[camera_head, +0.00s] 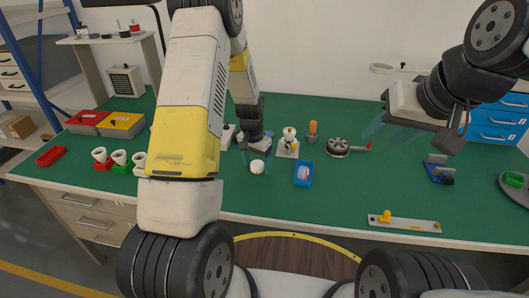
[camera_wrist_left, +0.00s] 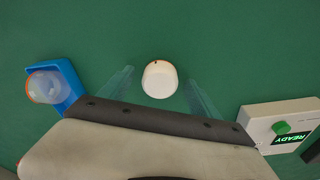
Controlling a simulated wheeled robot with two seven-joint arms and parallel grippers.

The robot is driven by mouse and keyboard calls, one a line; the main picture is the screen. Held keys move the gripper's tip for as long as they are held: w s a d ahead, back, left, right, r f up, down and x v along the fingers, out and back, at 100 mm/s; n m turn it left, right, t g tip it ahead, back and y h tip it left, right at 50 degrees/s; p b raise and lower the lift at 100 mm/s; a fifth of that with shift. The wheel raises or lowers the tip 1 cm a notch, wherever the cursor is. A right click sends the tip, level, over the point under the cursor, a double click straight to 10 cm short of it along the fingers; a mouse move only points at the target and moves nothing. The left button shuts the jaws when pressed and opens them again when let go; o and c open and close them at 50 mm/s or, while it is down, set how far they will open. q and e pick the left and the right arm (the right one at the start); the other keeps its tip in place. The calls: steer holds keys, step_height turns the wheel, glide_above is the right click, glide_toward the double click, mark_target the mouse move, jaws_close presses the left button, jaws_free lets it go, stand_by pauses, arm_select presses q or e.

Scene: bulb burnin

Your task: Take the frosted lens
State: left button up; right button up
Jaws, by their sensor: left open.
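A white round cap, which looks like the frosted lens (camera_head: 257,166), stands on the green bench mat. In the left wrist view the lens (camera_wrist_left: 160,79) shows a small dark mark and an orange trace at its rim. My left gripper (camera_head: 258,156) is open above it. In the left wrist view its clear fingers (camera_wrist_left: 158,92) lie on both sides of the lens, apart from it. How high the fingertips are above the mat is hard to tell. My right gripper (camera_head: 388,132) is open and empty, raised over the right part of the bench.
A blue tray (camera_head: 304,184) holding a clear, orange-rimmed piece (camera_wrist_left: 42,88) lies right of the lens. A white box with a green button and READY display (camera_wrist_left: 264,122) is close by. A stand with a white piece (camera_head: 288,145) is behind. The mat in front is clear.

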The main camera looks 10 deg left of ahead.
mark_target(258, 162)
arm_select(q)
steer(key=c, duration=1.4)
steer(key=shift+r, duration=0.15)
steer(key=shift+r, duration=0.2)
step_height(258, 162, up, 3)
steer(key=shift+r, duration=0.1)
steer(key=s+d, duration=0.1)
steer(key=s, duration=0.4)
steer(key=s+d, duration=0.1)
steer(key=s, duration=0.4)
steer(key=s+d+r, duration=0.1)
steer(key=s+d, duration=0.1)
steer(key=s, duration=0.3)
steer(key=shift+r, duration=0.1)
steer(key=shift+s+r, duration=0.2)
steer(key=shift+r, duration=2)
